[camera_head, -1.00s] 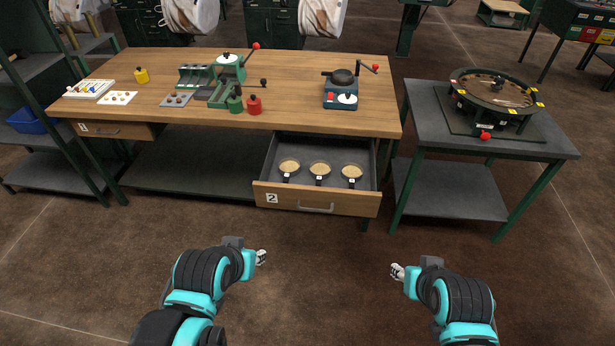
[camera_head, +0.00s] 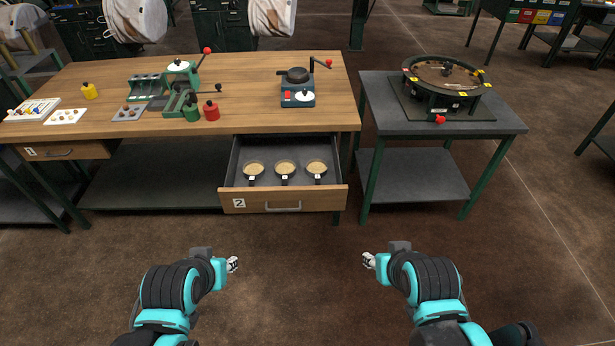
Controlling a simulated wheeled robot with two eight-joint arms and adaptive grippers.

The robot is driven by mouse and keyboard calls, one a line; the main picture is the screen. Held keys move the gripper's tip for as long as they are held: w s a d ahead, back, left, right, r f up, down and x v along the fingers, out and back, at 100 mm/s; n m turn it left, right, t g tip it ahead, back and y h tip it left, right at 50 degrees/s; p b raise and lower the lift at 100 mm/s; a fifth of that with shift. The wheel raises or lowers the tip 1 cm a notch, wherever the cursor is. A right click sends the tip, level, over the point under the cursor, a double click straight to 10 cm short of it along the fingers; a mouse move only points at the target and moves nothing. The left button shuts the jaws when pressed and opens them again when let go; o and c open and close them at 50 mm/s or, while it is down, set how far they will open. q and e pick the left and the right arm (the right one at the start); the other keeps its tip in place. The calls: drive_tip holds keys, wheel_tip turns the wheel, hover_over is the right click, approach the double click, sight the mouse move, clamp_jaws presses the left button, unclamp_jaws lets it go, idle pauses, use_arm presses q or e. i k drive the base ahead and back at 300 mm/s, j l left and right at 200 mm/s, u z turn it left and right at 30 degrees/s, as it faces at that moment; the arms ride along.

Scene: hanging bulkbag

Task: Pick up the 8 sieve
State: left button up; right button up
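Three round sieves with dark handles lie in a row in the open drawer marked 2 (camera_head: 284,201): a left one (camera_head: 253,169), a middle one (camera_head: 285,168) and a right one (camera_head: 317,168). Each has a small white label on its handle, too small to read, so I cannot tell which is the 8 sieve. My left gripper (camera_head: 233,264) is in front of the drawer, below it in the picture, at left. My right gripper (camera_head: 368,260) is in front and to the right of the drawer. Both are apart from the sieves, and their fingers are too small to judge.
The wooden workbench (camera_head: 250,95) carries a green machine (camera_head: 180,85), a blue device with a black pan (camera_head: 298,88), yellow, green and red bottles, and small trays. A grey side table (camera_head: 400,117) with a round machine (camera_head: 446,85) stands right. The floor before the drawer is clear.

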sight(316, 168)
drive_tip(key=i+j+z, duration=0.25)
drive_tip(key=z, duration=0.15)
drive_tip(key=i+j+z, duration=0.55)
drive_tip(key=j+z, duration=0.2)
